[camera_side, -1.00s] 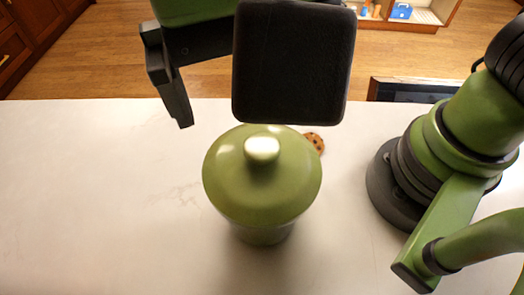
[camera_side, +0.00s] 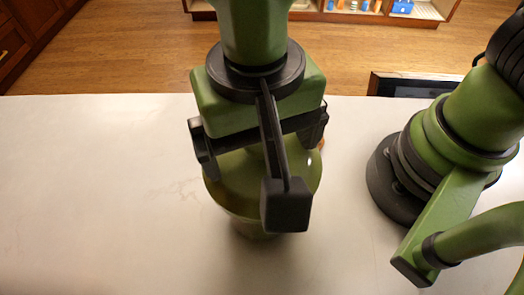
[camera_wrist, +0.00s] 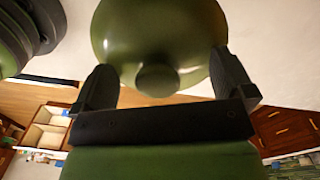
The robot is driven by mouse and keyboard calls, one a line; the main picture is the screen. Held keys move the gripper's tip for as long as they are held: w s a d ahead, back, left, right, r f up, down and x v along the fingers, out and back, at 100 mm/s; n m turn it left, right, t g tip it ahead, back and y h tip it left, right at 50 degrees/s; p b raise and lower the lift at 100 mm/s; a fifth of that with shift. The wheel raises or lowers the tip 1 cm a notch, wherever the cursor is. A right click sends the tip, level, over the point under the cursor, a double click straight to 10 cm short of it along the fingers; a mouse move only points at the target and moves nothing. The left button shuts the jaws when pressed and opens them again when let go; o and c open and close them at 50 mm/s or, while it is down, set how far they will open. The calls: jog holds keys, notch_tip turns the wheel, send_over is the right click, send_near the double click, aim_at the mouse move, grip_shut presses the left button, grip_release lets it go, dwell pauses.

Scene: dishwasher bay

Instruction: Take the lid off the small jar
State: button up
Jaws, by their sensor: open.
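The small jar (camera_side: 246,228) is olive green and stands upright on the white counter in the side view. Its round green lid (camera_side: 228,182) is on it, partly hidden by my gripper and the dark block on my wrist. My gripper (camera_side: 258,148) is open above the lid, with one finger to each side of its middle. In the wrist view the lid (camera_wrist: 150,35) fills the top centre. Its knob (camera_wrist: 157,80) lies between the open fingers of my gripper (camera_wrist: 165,82), with a gap on each side.
A sliver of a cookie (camera_side: 321,144) shows behind the jar at its right. The white counter (camera_side: 90,200) is clear to the left. Beyond its far edge are a wood floor and an open cabinet (camera_side: 425,12).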

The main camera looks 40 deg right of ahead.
jog(key=c, duration=1.1)
jog(key=shift+o, duration=0.2)
